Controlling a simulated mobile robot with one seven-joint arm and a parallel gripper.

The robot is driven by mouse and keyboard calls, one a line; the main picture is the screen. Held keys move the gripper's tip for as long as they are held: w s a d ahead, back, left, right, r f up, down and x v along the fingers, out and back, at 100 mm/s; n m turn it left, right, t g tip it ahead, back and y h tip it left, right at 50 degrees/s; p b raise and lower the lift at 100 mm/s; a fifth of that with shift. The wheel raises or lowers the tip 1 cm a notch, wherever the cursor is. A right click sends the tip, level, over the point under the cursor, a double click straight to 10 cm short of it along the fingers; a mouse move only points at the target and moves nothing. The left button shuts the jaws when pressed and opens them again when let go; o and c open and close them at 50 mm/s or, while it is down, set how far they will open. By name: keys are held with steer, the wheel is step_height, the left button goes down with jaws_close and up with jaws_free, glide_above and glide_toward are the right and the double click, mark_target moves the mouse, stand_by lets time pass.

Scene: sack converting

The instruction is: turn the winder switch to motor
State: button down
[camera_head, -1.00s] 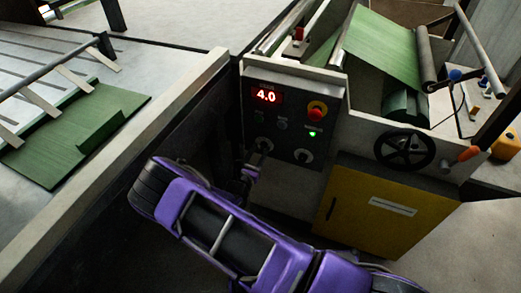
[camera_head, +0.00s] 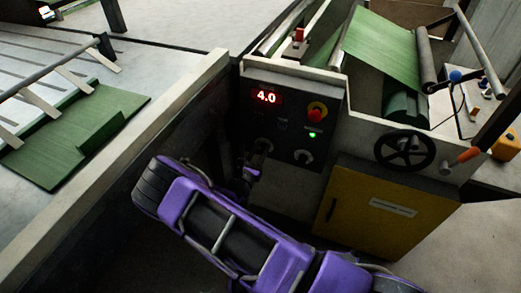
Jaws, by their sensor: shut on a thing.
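The dark control panel (camera_head: 285,120) on the machine's front carries a red 4.0 display (camera_head: 267,97), a red stop button (camera_head: 317,111) and a lit green lamp (camera_head: 312,135). Two rotary switches sit low on it: a left switch (camera_head: 265,146) and a right switch (camera_head: 303,156). Their labels are too small to read, so I cannot tell their settings. My gripper (camera_head: 257,159) is at the left switch, shut on it; its fingertips are small, dark and partly hidden. The right switch is free.
A yellow cabinet (camera_head: 375,225) stands right of the panel, below a black handwheel (camera_head: 404,149) and an orange handle (camera_head: 467,155). A long pale rail (camera_head: 110,150) runs on the left. Green sheet material (camera_head: 382,45) lies above the panel.

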steer(key=shift+m, duration=0.3)
steer(key=m, duration=0.2)
steer(key=m+p, duration=0.1)
steer(key=shift+s+d+m, duration=0.1)
steer(key=shift+d+m, duration=0.1)
steer(key=shift+m, duration=0.2)
steer(key=shift+d+f+m+p, duration=0.1)
steer(key=shift+m+p, duration=0.05)
steer(key=shift+m, duration=0.95)
steer(key=shift+d+f+m+p, duration=0.1)
steer(key=shift+m+p, duration=0.05)
steer(key=shift+m, duration=0.95)
steer(key=c, duration=0.9)
jaws_free()
steer(key=p+v, duration=0.1)
steer(key=v, duration=1.6)
steer(key=shift+s+a, duration=0.1)
steer(key=shift+s, duration=0.15)
